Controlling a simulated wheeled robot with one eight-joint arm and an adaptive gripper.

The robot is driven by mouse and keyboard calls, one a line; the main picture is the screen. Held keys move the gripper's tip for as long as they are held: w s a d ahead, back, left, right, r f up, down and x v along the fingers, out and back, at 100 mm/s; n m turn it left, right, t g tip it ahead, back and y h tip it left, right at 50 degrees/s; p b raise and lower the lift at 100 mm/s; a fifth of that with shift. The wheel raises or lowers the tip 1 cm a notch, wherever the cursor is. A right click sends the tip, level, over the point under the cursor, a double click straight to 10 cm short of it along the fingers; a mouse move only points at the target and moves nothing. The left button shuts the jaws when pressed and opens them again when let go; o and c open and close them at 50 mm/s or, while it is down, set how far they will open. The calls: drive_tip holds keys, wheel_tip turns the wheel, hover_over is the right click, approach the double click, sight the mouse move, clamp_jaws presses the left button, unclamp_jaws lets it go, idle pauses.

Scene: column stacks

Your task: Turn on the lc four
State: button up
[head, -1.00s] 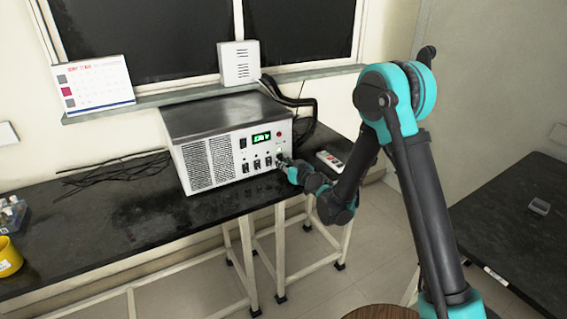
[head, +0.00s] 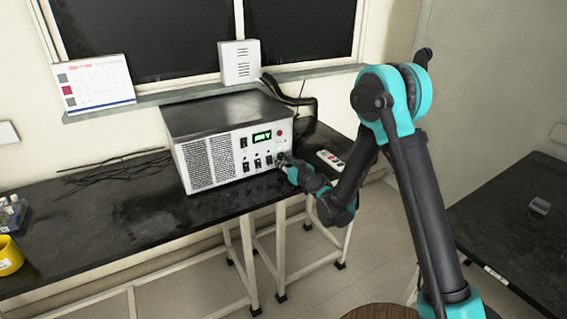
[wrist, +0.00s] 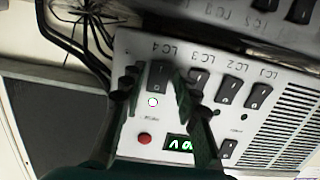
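The LC4 switch (wrist: 157,75) is a black rocker on the pale panel of a metal control box (head: 208,118), under its printed label in the wrist view. A small round light (wrist: 152,102) beside it glows white with a green edge. My gripper (wrist: 154,78) is open at the panel, one finger on each side of the LC4 switch. I cannot tell whether a fingertip touches it. In the head view my gripper (head: 285,163) covers the LC4 spot at the panel's right end.
LC3 (wrist: 197,82), LC2 (wrist: 230,90) and LC1 (wrist: 258,96) switches sit in a row beside LC4. A red button (wrist: 144,138) and green display (wrist: 180,143) are on the same panel. A power strip (head: 330,160) lies right of the box; cables run behind it.

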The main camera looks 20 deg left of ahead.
sight(280, 137)
wheel_tip(280, 137, up, 10)
drive_tip(key=shift+f, duration=0.15)
idle(0.3)
drive_tip(key=shift+d, duration=0.1)
idle(0.3)
